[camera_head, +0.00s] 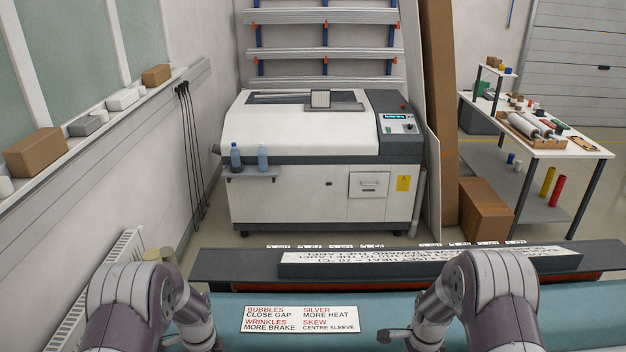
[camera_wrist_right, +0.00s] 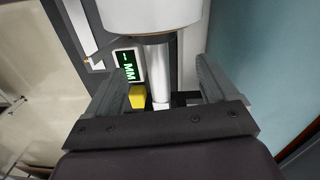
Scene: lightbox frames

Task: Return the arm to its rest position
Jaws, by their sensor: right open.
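My right gripper (camera_wrist_right: 161,84) shows in the right wrist view with its two grey fingers spread apart. A pale roller or tube (camera_wrist_right: 160,68) shows beyond and between the fingers; I see no finger closed on it. In the head view my right arm comes in at the lower right, bent, over the teal bench surface (camera_head: 290,301). My left arm comes in at the lower left, also bent. My left gripper is out of sight, and I cannot make out the right one clearly in the head view.
A dark ledge with a label strip (camera_head: 420,258) crosses in front of the bench. A sign (camera_head: 300,319) lies between the arms. A small green display (camera_wrist_right: 127,67) and a yellow block (camera_wrist_right: 137,97) lie close to the right fingers. A large white machine (camera_head: 310,150) stands behind.

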